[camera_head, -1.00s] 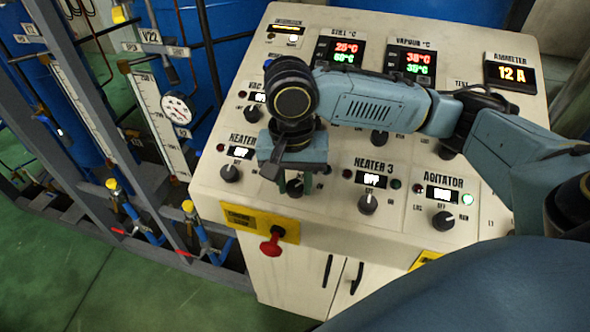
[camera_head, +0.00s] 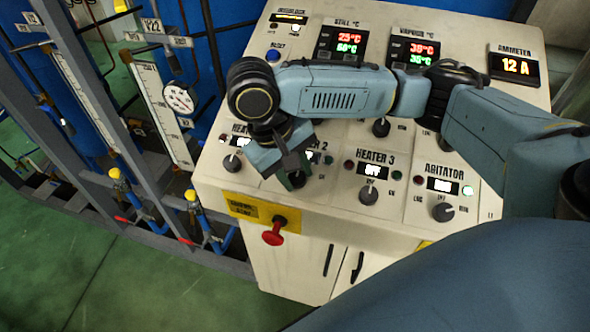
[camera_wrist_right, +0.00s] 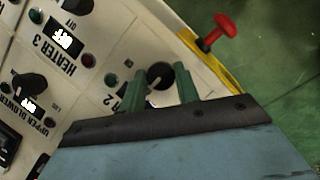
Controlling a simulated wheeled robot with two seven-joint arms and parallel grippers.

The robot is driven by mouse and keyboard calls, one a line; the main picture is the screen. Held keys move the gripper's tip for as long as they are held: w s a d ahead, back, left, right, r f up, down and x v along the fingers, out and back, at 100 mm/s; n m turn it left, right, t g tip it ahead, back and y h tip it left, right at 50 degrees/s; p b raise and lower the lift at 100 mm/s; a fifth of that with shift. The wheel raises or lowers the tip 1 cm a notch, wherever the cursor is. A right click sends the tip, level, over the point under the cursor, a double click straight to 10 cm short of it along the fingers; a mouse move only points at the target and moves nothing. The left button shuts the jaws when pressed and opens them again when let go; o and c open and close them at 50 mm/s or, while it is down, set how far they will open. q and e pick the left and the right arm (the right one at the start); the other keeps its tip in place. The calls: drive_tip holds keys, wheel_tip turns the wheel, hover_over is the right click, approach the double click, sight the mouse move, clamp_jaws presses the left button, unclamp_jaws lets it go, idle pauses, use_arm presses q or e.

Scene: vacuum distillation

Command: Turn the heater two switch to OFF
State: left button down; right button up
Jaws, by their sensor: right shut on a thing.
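The heater two switch is a dark round knob (camera_wrist_right: 160,75) on the white control panel (camera_head: 330,214), below a label ending in "2". In the head view my right gripper (camera_head: 295,177) reaches down over it and hides most of it. In the right wrist view the two green fingers of my right gripper (camera_wrist_right: 162,82) stand on either side of the knob, shut on it. The knob has a pale pointer mark, but which setting it points to cannot be read. My left gripper is in neither view.
The heater 3 knob (camera_head: 369,194) and agitator knob (camera_head: 443,212) are to the right, another heater knob (camera_head: 232,164) to the left. A red emergency knob (camera_head: 274,235) sticks out of the front edge. Blue pipework and gauges stand left of the panel.

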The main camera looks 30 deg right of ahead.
drive_tip(key=shift+n, duration=0.3)
drive_tip(key=o, duration=1)
drive_tip(key=shift+c, duration=0.2)
drive_tip(key=v, duration=1.3)
drive_tip(key=shift+a+r, duration=0.15)
